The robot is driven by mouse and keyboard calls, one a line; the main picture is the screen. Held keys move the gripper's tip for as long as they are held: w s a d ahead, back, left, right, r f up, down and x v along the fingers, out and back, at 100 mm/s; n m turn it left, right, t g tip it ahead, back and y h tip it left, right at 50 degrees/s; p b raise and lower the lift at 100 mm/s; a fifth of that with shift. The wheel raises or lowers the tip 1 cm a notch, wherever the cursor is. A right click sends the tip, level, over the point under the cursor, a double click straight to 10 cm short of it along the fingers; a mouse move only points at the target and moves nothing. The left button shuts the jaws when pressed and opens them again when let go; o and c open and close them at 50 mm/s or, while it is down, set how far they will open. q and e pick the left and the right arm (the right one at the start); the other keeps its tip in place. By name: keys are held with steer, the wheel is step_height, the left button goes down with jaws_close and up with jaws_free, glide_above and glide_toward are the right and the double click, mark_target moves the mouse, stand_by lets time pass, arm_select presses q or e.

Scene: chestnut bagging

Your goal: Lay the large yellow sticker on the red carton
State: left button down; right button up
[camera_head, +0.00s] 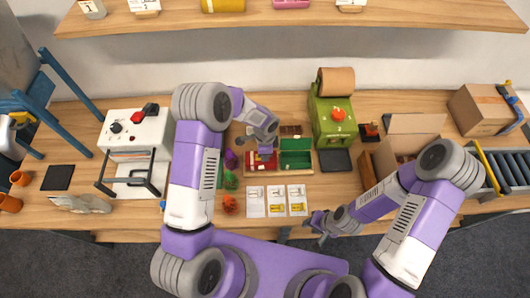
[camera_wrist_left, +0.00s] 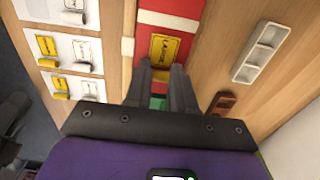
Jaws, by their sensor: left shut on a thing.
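My left gripper (camera_wrist_left: 160,70) is shut on the large yellow sticker (camera_wrist_left: 165,48), which shows dark print and a dark border. The sticker is over the middle red part of the red carton (camera_wrist_left: 174,6), between its white bands. I cannot tell whether it touches the carton. In the head view the red carton (camera_head: 254,166) sits in the left part of a wooden tray, and my left gripper (camera_head: 264,150) partly covers it. My right gripper (camera_head: 318,230) looks open and empty over the front edge of the table.
White sticker sheets (camera_head: 277,202) lie in front of the tray. A green carton (camera_head: 296,145) stands right of the red one. A green machine (camera_head: 332,120) is behind to the right, and an open cardboard box (camera_head: 412,124) is farther right. A grey compartment piece (camera_wrist_left: 261,52) shows in the wrist view.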

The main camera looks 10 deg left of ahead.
arm_select(q)
steer(key=c, duration=0.9)
jaws_free()
steer(key=shift+o, duration=0.2)
steer(key=shift+r, duration=0.15)
step_height(320, 180, up, 7)
steer(key=p, duration=0.4)
steer(key=shift+f, duration=0.2)
